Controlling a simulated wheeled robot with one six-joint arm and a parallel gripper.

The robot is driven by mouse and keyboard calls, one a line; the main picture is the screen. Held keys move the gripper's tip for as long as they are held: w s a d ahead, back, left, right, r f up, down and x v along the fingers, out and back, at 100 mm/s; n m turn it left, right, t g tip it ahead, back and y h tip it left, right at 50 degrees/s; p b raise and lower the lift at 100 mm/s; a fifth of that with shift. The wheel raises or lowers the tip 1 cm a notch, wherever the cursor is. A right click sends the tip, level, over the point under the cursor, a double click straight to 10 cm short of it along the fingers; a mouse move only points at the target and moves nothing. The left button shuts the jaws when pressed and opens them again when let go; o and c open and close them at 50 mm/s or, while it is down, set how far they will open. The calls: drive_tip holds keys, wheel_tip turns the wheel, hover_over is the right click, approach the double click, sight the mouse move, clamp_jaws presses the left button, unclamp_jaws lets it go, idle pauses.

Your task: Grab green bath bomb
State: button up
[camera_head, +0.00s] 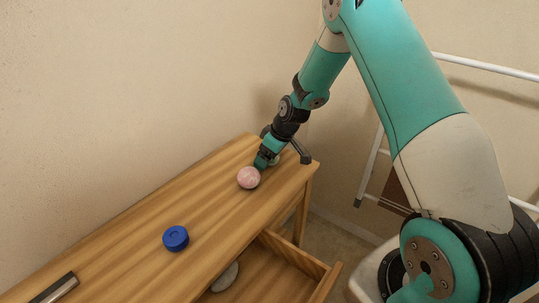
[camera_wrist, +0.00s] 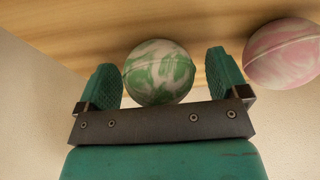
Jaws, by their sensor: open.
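The green bath bomb (camera_wrist: 158,72) is a ball with green and white swirls. In the wrist view it sits between the two green finger pads of my gripper (camera_wrist: 168,78), with a small gap on the right side. In the head view only a sliver of the green bath bomb (camera_head: 275,160) shows behind my gripper (camera_head: 268,160), near the far right end of the wooden table top. My gripper is open around the ball; whether a pad touches it on the left I cannot tell.
A pink bath bomb (camera_head: 248,177) lies close beside my gripper; it also shows in the wrist view (camera_wrist: 285,53). A blue round container (camera_head: 175,238) and a dark bar-shaped object (camera_head: 55,289) lie nearer on the table (camera_head: 125,250). An open drawer (camera_head: 320,283) holds a grey object (camera_head: 225,277). A white rack stands right.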

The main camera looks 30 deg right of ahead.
drive_tip(key=c, duration=1.1)
drive_tip(key=shift+o, duration=0.2)
drive_tip(key=shift+r, duration=0.1)
